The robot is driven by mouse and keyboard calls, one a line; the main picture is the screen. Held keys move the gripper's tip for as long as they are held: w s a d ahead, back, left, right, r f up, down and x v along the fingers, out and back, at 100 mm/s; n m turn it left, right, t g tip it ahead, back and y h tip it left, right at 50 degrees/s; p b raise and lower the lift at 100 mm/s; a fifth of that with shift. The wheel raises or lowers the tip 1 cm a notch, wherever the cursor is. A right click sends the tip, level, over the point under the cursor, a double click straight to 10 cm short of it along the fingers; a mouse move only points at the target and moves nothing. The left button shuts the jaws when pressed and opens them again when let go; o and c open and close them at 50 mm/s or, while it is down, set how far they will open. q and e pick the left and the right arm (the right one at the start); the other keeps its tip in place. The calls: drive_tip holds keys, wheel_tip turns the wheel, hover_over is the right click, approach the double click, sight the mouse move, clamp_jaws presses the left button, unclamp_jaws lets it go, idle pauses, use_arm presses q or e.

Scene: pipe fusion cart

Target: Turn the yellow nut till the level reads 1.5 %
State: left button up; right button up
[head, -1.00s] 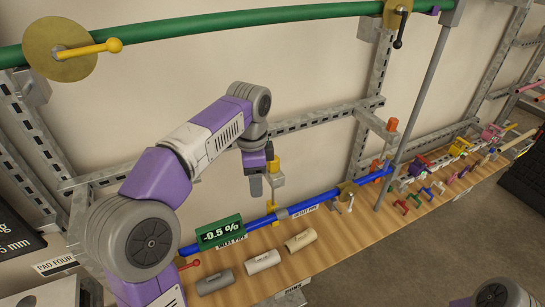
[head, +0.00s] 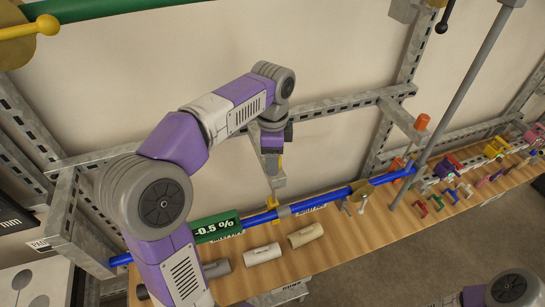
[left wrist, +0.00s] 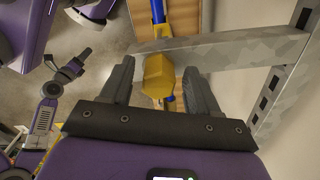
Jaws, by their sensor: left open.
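The yellow nut (left wrist: 158,75) shows between the fingers of my left gripper (left wrist: 160,88) in the left wrist view. The fingers are open, one on each side of it, with gaps visible. In the head view the left gripper (head: 272,168) points down above the blue pipe (head: 325,200), and its finger hides most of the nut (head: 280,161). The green level display (head: 214,228) reads -0.5 % and sits at the blue pipe, partly beside my arm. My right gripper cannot be made out.
A grey bracket (head: 278,182) stands close by the left gripper. Short grey and pale pipe pieces (head: 262,254) lie on the wooden bench (head: 345,235). A grey upright pole (head: 465,95) and several coloured clamps and handles are to the right. The wall rails run behind.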

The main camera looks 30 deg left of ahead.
use_arm(q)
drive_tip(key=shift+s+f, duration=0.15)
drive_tip(key=shift+c, duration=0.2)
drive_tip(key=shift+c, duration=1.1)
drive_tip(key=c, duration=0.7)
